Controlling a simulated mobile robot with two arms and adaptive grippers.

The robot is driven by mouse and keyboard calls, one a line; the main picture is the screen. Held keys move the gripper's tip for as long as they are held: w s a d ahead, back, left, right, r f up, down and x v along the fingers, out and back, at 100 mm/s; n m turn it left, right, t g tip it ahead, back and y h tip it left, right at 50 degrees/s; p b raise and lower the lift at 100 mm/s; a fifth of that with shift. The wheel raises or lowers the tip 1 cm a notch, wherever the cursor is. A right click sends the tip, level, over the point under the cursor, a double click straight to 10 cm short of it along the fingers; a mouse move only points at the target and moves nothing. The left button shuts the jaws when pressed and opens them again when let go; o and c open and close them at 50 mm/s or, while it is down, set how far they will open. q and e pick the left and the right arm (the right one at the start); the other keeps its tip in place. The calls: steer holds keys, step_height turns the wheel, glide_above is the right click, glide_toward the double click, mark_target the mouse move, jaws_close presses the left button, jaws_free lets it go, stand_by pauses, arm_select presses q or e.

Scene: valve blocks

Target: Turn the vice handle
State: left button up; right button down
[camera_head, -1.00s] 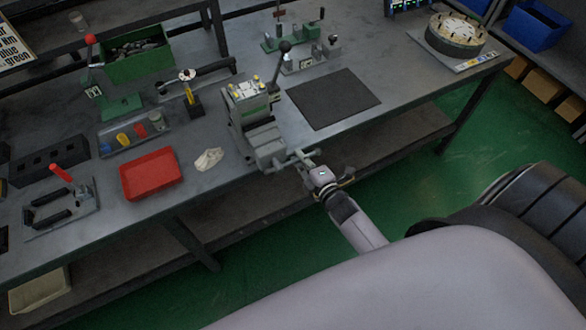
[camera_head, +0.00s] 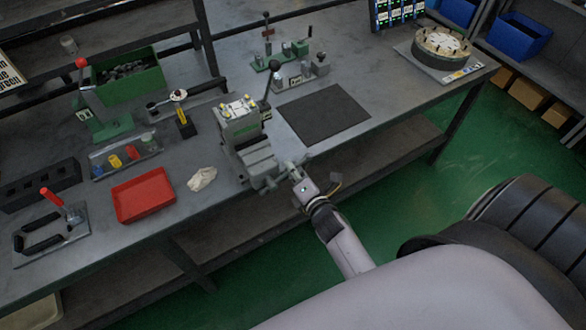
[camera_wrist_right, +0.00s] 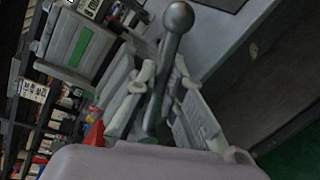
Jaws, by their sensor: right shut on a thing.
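The grey vice (camera_head: 258,160) stands at the bench's front edge in the head view, with a block of yellow-topped fittings (camera_head: 239,110) on its far end. My right gripper (camera_head: 290,174) reaches it from the front right, at the screw end. In the right wrist view the vice handle (camera_wrist_right: 176,45) is a grey bar with a ball end, tilted and running down between the fingers of my right gripper (camera_wrist_right: 150,95). The fingers are shut on the bar, below the ball. The handle's lower part is hidden by the gripper body. My left gripper is not in view.
A red tray (camera_head: 144,196) and a crumpled pale cloth (camera_head: 202,179) lie left of the vice. A black lever with a ball knob (camera_head: 273,75) stands close behind it. A dark mat (camera_head: 323,112) lies to the right, with nothing on it.

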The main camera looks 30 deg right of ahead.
steer(key=c, duration=1.7)
jaws_free()
steer(key=shift+a, duration=0.1)
steer(key=shift+o, duration=0.2)
steer(key=s+r, duration=0.2)
steer(key=s, duration=0.9)
steer(key=shift+s+a, duration=0.4)
steer(key=shift+a, duration=0.05)
